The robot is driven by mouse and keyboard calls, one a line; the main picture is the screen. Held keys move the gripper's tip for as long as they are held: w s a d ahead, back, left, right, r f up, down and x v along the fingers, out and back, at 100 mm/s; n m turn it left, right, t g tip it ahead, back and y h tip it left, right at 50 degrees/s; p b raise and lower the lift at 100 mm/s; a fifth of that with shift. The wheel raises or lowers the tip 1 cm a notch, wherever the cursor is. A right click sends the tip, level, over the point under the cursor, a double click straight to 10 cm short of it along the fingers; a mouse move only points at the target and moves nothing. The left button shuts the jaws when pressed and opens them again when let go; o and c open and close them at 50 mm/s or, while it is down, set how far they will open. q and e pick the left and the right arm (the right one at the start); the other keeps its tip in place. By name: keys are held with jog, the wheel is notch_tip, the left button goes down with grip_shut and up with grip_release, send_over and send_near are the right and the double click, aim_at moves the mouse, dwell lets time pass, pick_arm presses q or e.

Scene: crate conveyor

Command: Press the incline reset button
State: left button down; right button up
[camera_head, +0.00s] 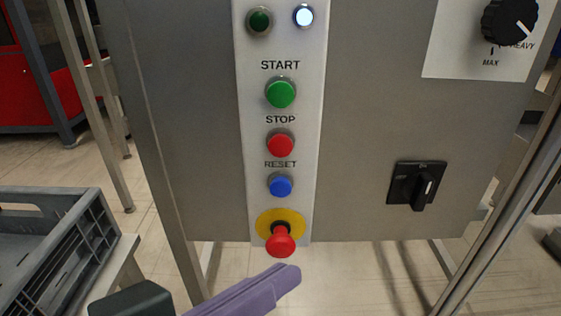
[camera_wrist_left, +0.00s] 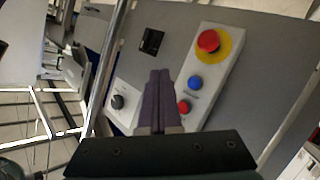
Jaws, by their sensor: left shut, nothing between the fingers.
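The blue reset button (camera_head: 281,185) sits under the word RESET on a light vertical strip of the grey control panel. It also shows in the left wrist view (camera_wrist_left: 195,83), between the red stop button and the red emergency stop. My left gripper (camera_head: 284,275) comes in from below, its purple fingers shut and empty, just below the emergency stop in the head view. In the left wrist view the shut fingers (camera_wrist_left: 159,78) point toward the panel, left of the blue button, and no contact shows. My right gripper is not in view.
The red mushroom emergency stop (camera_head: 281,242) on its yellow disc is just below the blue button. The red stop button (camera_head: 280,143) and green start button (camera_head: 281,93) are above. A black rotary switch (camera_head: 416,186) is at right. A grey crate (camera_head: 75,248) stands at lower left.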

aim_at(281, 188)
pick_arm(q)
jog(key=w+b, duration=0.3)
jog(key=w, duration=0.5)
jog(key=shift+w+b, duration=0.3)
jog(key=shift+w, duration=0.1)
jog(key=shift+w, duration=0.1)
dwell(1.9)
jog(key=shift+w, duration=0.3)
